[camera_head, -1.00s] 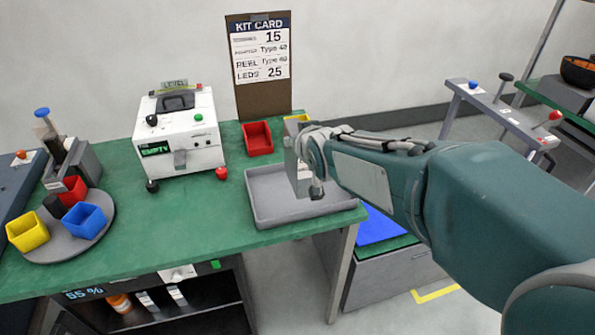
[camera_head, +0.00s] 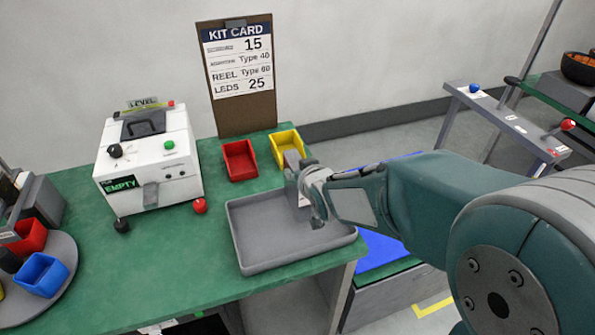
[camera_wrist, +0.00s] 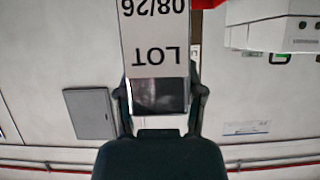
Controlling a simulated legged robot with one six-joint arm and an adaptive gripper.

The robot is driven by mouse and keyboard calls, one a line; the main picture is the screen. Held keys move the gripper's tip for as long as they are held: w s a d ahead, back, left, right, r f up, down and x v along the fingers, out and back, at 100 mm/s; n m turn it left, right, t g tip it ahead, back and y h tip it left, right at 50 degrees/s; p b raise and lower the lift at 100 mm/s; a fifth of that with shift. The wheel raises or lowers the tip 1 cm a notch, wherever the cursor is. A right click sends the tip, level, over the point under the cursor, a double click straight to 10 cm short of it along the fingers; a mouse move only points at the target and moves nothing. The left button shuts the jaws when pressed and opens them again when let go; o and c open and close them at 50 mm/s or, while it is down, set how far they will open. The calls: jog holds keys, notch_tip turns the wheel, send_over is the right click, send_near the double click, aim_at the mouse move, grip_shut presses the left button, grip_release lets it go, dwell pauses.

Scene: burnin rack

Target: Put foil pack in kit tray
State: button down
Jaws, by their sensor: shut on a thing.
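The foil pack (camera_wrist: 157,45) is a flat pack with a pale label reading "LOT 08/26", upside down in the wrist view. My gripper (camera_wrist: 158,97) is shut on its end, one dark finger on each side. In the head view my gripper (camera_head: 308,193) is over the right part of the kit tray, with the pack (camera_head: 292,168) upright at it and partly hidden. The kit tray (camera_head: 262,228) is a shallow grey tray at the green bench's right front corner. Its visible floor is empty. I cannot tell how high the pack is above it.
A red bin (camera_head: 239,160) and a yellow bin (camera_head: 285,141) stand behind the tray. A white machine (camera_head: 150,160) marked "EMPTY" stands to the left. A kit card board (camera_head: 240,75) rises at the back. A grey turntable (camera_head: 55,290) with coloured cups is at far left.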

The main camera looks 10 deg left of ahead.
aim_at(301, 206)
jog(key=f, duration=0.1)
jog(key=a+f, duration=0.1)
jog(key=f, duration=0.1)
jog(key=c, duration=0.6)
grip_release()
jog(key=shift+c, duration=0.2)
jog(key=o, duration=0.4)
jog(key=shift+d, duration=0.1)
jog(key=shift+o, duration=0.2)
jog(key=shift+d+r, duration=0.1)
jog(key=shift+d, duration=0.25)
jog(key=shift+a, duration=0.1)
